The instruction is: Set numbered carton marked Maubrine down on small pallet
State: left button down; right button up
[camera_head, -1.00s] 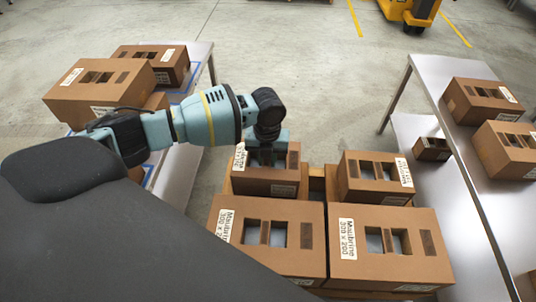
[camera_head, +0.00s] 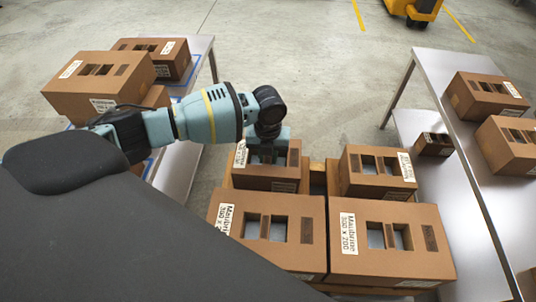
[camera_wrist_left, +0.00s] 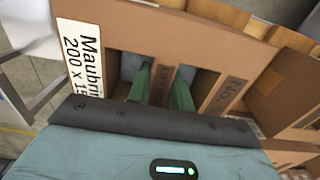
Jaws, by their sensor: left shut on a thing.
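A brown carton (camera_head: 265,178) stands at the back left of the small pallet (camera_head: 318,180). My left gripper (camera_head: 267,152) is above it and shut on it. In the left wrist view its two green fingers (camera_wrist_left: 161,82) reach into the two square holes in the top of the held carton (camera_wrist_left: 215,45). A white label there reads "Maubri…" and "200 x 1…", cut off; a dark patch starts "No.". I cannot tell whether the carton's underside touches the pallet. My right gripper is not in view.
Two larger Maubrine cartons (camera_head: 270,225) (camera_head: 385,232) fill the pallet's front. A smaller carton (camera_head: 376,172) stands right of the held one, across a narrow gap. A metal table (camera_head: 440,75) with cartons stands right; another table (camera_head: 200,45) with cartons stands left.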

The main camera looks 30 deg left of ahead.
pick_arm(q)
jog(key=shift+f, duration=0.15)
jog(key=c, duration=1.2)
grip_release()
jog(key=shift+o, duration=0.2)
notch_tip(320, 180, up, 7)
jog(key=shift+p, duration=0.3)
jog(key=shift+r, duration=0.4)
